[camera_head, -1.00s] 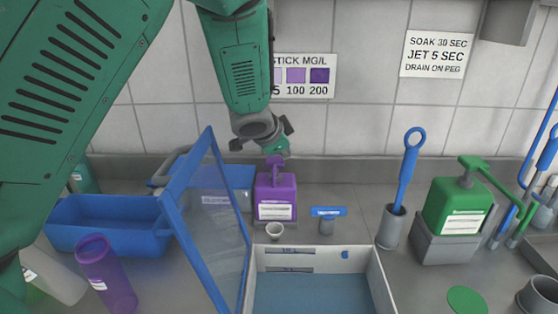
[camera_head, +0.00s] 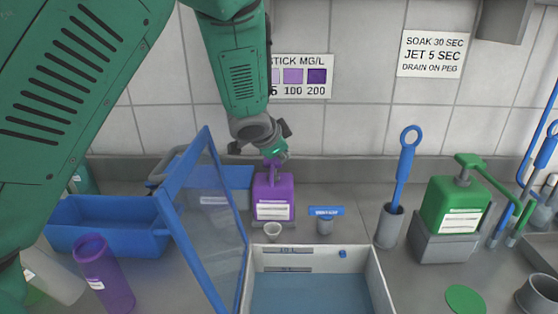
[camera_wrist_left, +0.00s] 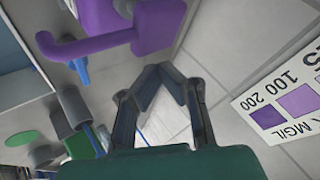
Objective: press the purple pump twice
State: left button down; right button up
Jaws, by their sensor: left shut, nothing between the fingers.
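The purple pump bottle (camera_head: 273,197) stands on the counter by the back wall, with a white label on its front. Its pump head (camera_head: 272,164) is upright, partly covered by my gripper. My left gripper (camera_head: 278,156) comes down from above, right at the pump head. In the left wrist view my left gripper (camera_wrist_left: 163,72) is shut with nothing between its fingers. There the purple pump head (camera_wrist_left: 155,25) and its long spout lie just beyond the fingertips, up and left. Whether they touch, I cannot tell. My right gripper is not in view.
A green pump bottle (camera_head: 455,205) stands right. A blue tub (camera_head: 105,238) and purple tumbler (camera_head: 105,277) are left.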

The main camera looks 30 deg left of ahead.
aim_at(276, 159)
pick_arm(q)
jog(key=shift+a+f, duration=0.25)
jog(key=shift+a, duration=0.3)
jog(key=shift+a+f, duration=0.2)
jog(key=shift+a, duration=0.3)
jog(key=shift+a+f, duration=0.2)
jog(key=shift+a, duration=0.25)
jog(key=shift+d+b, duration=0.3)
jog(key=shift+d, duration=0.9)
jog(key=shift+a+f+b, duration=0.3)
jog(key=shift+a+f, duration=0.2)
jog(key=shift+a, duration=0.35)
jog(key=shift+s+d+r, duration=0.1)
jog(key=shift+d, duration=0.3)
jog(key=shift+r, duration=0.1)
jog(key=shift+a+r+p, duration=0.35)
jog(key=shift+r+p, duration=0.35)
jog(key=shift+p, duration=0.2)
jog(key=shift+a+r+p, duration=0.5)
jog(key=shift+p, duration=0.05)
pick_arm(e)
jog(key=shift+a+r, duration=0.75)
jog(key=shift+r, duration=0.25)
